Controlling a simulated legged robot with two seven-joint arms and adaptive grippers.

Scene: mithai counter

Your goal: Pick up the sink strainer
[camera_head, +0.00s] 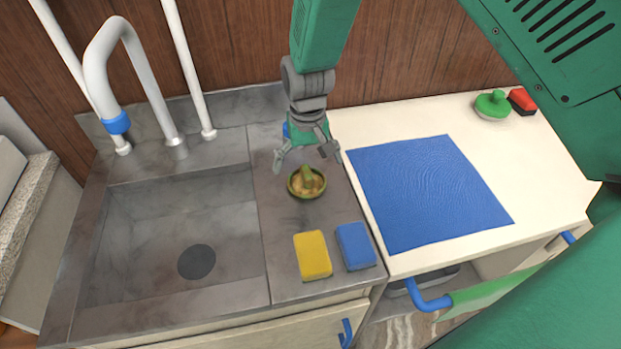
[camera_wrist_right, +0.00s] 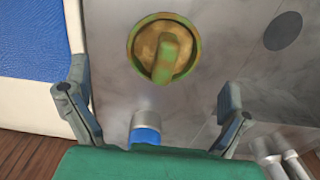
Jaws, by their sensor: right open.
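The sink strainer (camera_head: 306,183) is a small round olive-green and brassy dish with an upright knob. It rests on the grey stone counter strip to the right of the sink basin. In the right wrist view the strainer (camera_wrist_right: 164,48) shows at the top centre, ahead of the spread fingers. My right gripper (camera_head: 307,165) hangs just behind and above the strainer, fingers apart and empty; the fingers also show in the wrist view (camera_wrist_right: 155,110). It does not touch the strainer as far as I can see. My left gripper is not in view.
A yellow sponge (camera_head: 313,256) and a blue sponge (camera_head: 355,246) lie in front of the strainer. The sink (camera_head: 180,230) and faucet (camera_head: 140,80) are left. A blue mat (camera_head: 430,190) lies right. A green-knobbed item (camera_head: 492,105) and red-topped block (camera_head: 522,101) stand far right.

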